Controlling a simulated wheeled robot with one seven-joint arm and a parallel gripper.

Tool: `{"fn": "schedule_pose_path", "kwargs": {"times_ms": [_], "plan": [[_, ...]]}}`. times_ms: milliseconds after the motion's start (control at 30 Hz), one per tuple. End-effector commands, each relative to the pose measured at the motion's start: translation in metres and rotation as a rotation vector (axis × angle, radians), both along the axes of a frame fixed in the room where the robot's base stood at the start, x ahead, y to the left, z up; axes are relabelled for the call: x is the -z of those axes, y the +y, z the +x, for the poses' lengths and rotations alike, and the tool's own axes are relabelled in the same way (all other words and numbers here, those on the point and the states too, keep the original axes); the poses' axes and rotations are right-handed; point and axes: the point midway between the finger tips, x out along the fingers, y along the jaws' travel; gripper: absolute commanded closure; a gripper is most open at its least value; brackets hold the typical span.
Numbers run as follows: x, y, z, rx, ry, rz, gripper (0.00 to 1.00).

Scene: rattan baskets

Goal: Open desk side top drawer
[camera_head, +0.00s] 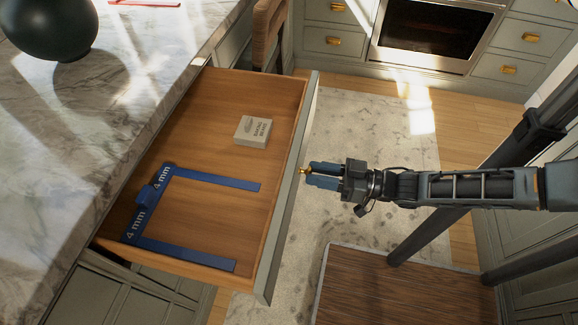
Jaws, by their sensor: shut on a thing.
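The desk side top drawer (210,100) is pulled well out from under the marble top, with its wooden inside in view. Its grey-green front panel (291,185) faces right. My gripper (318,175) reaches in from the right and is shut on the small brass knob (304,171) on the outside of that panel. Inside the drawer lie a blue U-shaped piece marked "4 mm" (210,180) and a small pale box (253,131), apart from each other.
The marble worktop (95,120) carries a dark round vase (48,25) and a red item (145,3). A wooden chair (268,30) stands just beyond the drawer. An oven (435,30) and cabinets line the back. A pale rug (370,130) covers the floor right of the drawer.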

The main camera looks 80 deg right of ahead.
Motion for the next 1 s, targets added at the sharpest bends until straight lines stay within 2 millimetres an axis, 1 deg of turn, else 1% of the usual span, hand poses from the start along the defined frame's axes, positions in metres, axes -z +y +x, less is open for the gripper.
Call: {"fn": "schedule_pose_path", "kwargs": {"times_ms": [33,200,400,600,933,967,1000], "plan": [[0.001,-0.001,-0.013,0.001,0.003,-0.001,1.0],[0.0,-0.002,-0.044,0.001,0.001,-0.001,1.0],[0.0,-0.002,-0.066,0.0,0.001,-0.001,1.0],[0.0,-0.003,-0.074,-0.001,-0.002,0.0,1.0],[0.0,-0.003,-0.074,-0.001,-0.002,0.0,1.0],[0.0,-0.003,-0.074,-0.001,-0.002,0.0,0.65],[0.0,-0.003,-0.074,-0.001,-0.002,0.0,0.61]]}}
